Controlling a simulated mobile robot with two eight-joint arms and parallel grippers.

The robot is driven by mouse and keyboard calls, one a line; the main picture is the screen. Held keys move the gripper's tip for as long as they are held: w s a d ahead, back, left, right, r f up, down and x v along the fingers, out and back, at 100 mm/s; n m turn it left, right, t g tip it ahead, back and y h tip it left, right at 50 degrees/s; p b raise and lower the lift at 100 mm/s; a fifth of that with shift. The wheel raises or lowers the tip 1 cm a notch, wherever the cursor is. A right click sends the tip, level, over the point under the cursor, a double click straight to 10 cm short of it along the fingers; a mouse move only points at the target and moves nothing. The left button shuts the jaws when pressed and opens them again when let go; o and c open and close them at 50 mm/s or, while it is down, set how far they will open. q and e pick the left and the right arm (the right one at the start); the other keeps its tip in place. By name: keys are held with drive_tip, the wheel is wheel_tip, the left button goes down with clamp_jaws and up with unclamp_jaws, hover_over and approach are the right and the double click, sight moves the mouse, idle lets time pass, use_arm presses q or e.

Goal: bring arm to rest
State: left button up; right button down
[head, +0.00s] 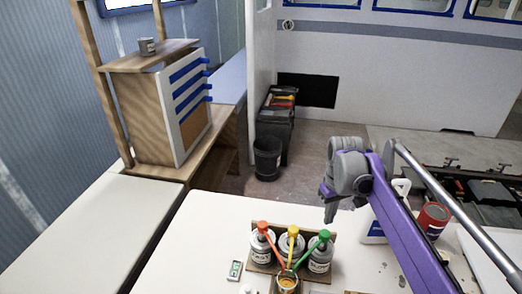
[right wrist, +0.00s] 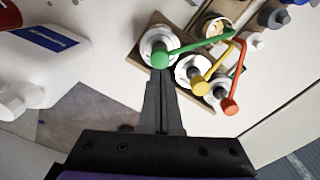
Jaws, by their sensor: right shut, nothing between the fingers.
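My right arm, purple with a grey wrist, reaches in from the lower right of the head view. My right gripper (head: 329,208) is shut and empty, in the air above the white worktop (head: 190,240). In the right wrist view its fingers (right wrist: 161,95) are together and point toward the jar under the green-tipped tool (right wrist: 160,58); nothing is between them. The gap between fingertips and jar is hard to judge. My left arm and gripper are not in view.
Several labelled jars (head: 320,262) stand in a wooden holder, with red, yellow and green tools leaning over an open tin (head: 287,283). A white jug (head: 374,232) and red tin (head: 433,219) stand near my arm. The worktop's left part is clear.

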drive_tip(key=s+a+f+m+t, duration=0.1)
drive_tip(key=s+a+f, duration=0.1)
drive_tip(key=s, duration=0.6)
drive_tip(key=s+a+f+m+t, duration=0.1)
drive_tip(key=s+a+f+t, duration=0.1)
drive_tip(key=s, duration=0.6)
drive_tip(key=s+a+f+t, duration=0.2)
drive_tip(key=s+f, duration=0.2)
drive_tip(key=s, duration=0.4)
drive_tip(key=shift+s+f+m+p, duration=0.2)
drive_tip(key=shift+f+m+p, duration=0.15)
drive_tip(key=shift+m+p, duration=0.1)
drive_tip(key=c, duration=1.5)
unclamp_jaws()
drive_tip(key=shift+a, duration=0.1)
drive_tip(key=shift+c, duration=0.2)
